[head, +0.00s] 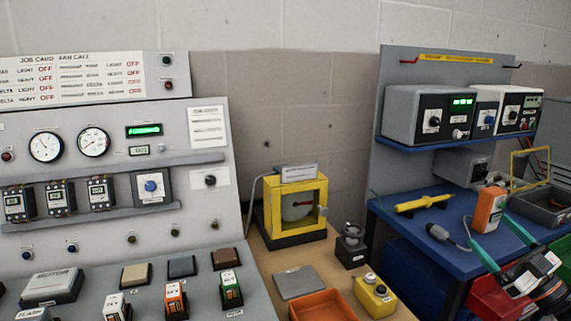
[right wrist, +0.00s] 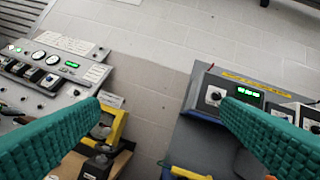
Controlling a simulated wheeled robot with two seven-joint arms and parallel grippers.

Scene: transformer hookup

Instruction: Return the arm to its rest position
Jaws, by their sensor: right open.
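My right gripper (head: 505,254) is at the lower right of the head view, above the front of the blue bench. Its two teal fingers are spread apart with nothing between them. In the right wrist view the same open fingers (right wrist: 160,120) reach in from both sides, with wall and floor-side gap showing between them. My left gripper is not in the head view.
A grey control panel (head: 85,225) stands at left. A yellow-framed box (head: 267,205) sits on a wooden table (head: 262,262). The blue bench (head: 405,222) carries an orange meter (head: 489,209), a yellow probe (head: 425,203) and a grey tray (head: 540,208). Instruments (head: 430,115) fill its shelf.

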